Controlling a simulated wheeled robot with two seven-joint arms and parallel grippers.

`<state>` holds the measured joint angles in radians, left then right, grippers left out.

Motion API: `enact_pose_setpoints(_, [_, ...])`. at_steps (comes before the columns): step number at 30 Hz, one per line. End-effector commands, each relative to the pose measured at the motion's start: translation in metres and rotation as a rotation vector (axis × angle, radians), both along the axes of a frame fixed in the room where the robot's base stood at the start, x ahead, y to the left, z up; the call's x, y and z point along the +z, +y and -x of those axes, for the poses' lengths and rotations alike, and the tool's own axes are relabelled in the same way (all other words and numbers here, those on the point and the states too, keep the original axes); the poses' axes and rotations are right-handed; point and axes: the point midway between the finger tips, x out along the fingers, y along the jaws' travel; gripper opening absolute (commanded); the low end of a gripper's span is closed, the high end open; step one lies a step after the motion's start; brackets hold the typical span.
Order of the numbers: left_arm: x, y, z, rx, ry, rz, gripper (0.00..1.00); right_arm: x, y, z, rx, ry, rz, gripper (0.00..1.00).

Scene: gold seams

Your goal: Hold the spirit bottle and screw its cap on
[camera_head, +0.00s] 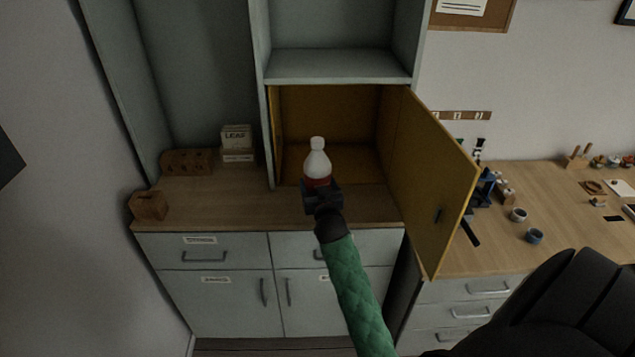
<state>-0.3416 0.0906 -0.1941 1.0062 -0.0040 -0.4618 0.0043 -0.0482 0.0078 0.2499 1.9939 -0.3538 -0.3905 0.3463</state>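The spirit bottle (317,164) has a whitish upper body and a red lower band. It stands upright in front of the open yellow-lined cupboard. My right gripper (320,190), at the end of a green-sleeved arm rising from the bottom, is closed around the bottle's lower part and hides its base. The bottle's top is a pale knob; it is too small to tell whether this is the cap or a bare neck. I see no separate cap that I can make out. My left gripper is out of view.
The cupboard door (431,180) stands open to the right. A wooden block (148,205), a wooden rack (186,162) and a card box (237,138) sit on the left counter. A desk (560,240) with cups and small tools is right. A black padded shape (560,305) fills the lower right.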

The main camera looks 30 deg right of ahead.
Motion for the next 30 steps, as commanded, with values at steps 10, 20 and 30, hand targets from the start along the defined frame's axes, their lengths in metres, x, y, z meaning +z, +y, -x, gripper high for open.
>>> enact_pose_setpoints(10, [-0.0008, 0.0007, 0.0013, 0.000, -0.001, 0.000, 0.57, -0.0015, -0.0001, -0.0003, 0.000, -0.003, 0.001, 0.00])
enact_pose_setpoints(20, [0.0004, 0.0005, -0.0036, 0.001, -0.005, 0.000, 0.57, -0.0055, -0.0001, 0.0000, 0.000, 0.000, 0.000, 0.93])
enact_pose_setpoints(30, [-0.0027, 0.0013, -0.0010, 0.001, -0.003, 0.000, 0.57, -0.0045, 0.0011, 0.0028, 0.000, 0.000, 0.000, 0.93])
